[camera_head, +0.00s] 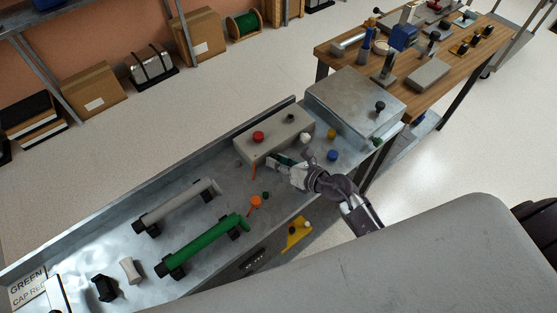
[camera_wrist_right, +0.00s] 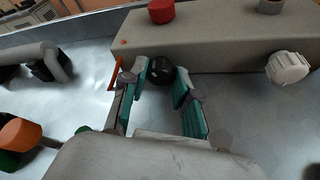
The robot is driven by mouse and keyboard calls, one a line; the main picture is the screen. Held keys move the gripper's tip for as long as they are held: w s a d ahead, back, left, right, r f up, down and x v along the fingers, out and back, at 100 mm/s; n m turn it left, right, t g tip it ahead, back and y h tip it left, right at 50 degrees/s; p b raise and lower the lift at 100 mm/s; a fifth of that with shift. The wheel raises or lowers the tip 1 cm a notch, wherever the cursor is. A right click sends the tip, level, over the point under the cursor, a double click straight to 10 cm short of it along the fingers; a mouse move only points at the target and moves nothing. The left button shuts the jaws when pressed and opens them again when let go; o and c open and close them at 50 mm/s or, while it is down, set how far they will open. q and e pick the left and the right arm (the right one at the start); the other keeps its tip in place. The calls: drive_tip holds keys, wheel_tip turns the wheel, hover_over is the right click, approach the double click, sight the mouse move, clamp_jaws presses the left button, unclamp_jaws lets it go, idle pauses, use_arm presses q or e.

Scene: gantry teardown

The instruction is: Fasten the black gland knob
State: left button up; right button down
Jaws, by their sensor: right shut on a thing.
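The black gland knob (camera_wrist_right: 160,71) sits at the front face of a grey box (camera_head: 275,138), in the right wrist view. My right gripper (camera_wrist_right: 161,82) reaches to it with its green-padded fingers on either side, shut on the knob. In the head view the right gripper (camera_head: 277,160) is at the near side of the box, and its fingers hide the knob there. I cannot tell how far the knob is turned in. My left gripper is not in view.
An orange stick (camera_wrist_right: 115,72) is close left of the fingers. Green (camera_head: 205,243) and grey (camera_head: 180,205) tubes lie left in the metal tray. Blue (camera_head: 332,155) and yellow (camera_head: 332,134) knobs are right.

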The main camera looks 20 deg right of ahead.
drive_tip(key=c, duration=0.9)
unclamp_jaws()
drive_tip(key=shift+o, duration=0.2)
drive_tip(key=v, duration=1)
drive_tip(key=shift+s+d+r, duration=0.1)
drive_tip(key=shift+s+d, duration=0.15)
drive_tip(key=shift+s, duration=0.05)
drive_tip(key=shift+s+d+r, duration=0.3)
drive_tip(key=shift+s, duration=0.2)
